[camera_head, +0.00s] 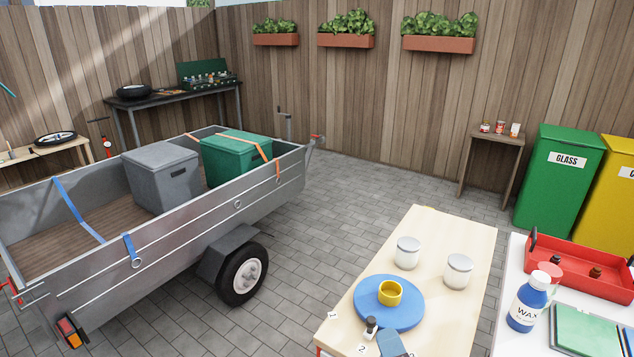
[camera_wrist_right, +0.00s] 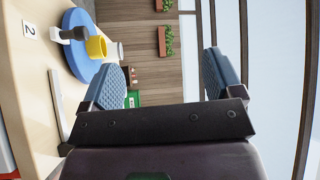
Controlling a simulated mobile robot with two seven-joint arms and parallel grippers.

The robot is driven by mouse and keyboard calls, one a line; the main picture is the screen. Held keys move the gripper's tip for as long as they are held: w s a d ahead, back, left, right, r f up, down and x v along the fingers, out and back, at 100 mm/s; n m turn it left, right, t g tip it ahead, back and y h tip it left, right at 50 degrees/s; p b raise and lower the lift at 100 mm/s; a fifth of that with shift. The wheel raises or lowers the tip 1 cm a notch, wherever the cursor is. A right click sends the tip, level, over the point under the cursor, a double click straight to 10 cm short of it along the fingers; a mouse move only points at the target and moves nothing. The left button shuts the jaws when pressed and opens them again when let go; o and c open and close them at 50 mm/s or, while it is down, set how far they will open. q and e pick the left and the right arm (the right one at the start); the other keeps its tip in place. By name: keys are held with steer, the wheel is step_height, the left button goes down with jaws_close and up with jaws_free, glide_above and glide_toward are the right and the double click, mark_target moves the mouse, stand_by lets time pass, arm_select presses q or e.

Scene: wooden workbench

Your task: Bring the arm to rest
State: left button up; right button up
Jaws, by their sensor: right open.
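My right gripper (camera_wrist_right: 163,78) is open in the right wrist view, with its two blue-grey finger pads well apart and nothing between them. A blue-grey finger pad of it (camera_head: 393,344) shows at the bottom edge of the head view, over the light wooden bench (camera_head: 462,232). Ahead of it is a round blue disc (camera_head: 365,313) with a yellow cup (camera_head: 390,293) on it. Both show left in the wrist view, the disc (camera_wrist_right: 72,20) and the cup (camera_wrist_right: 97,47). My left gripper is not in view.
Two white lidded jars (camera_head: 407,254) (camera_head: 458,271) stand behind the disc. A small dark object with a pale top (camera_head: 370,328) is at its near edge. Number cards (camera_head: 333,315) lie nearby. A blue wax bottle (camera_head: 528,303) and red tray (camera_head: 575,262) are at right. A trailer (camera_head: 190,243) stands left.

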steer(key=s+d+f+n+g+h, duration=0.4)
steer(key=s+d+f+n+g, duration=0.3)
steer(key=s+d+f+n, duration=0.7)
step_height(320, 180, down, 3)
steer(key=shift+s+d+r+g, duration=0.15)
steer(key=shift+s+d+g, duration=0.3)
steer(key=shift+s, duration=0.5)
steer(key=shift+c, duration=0.5)
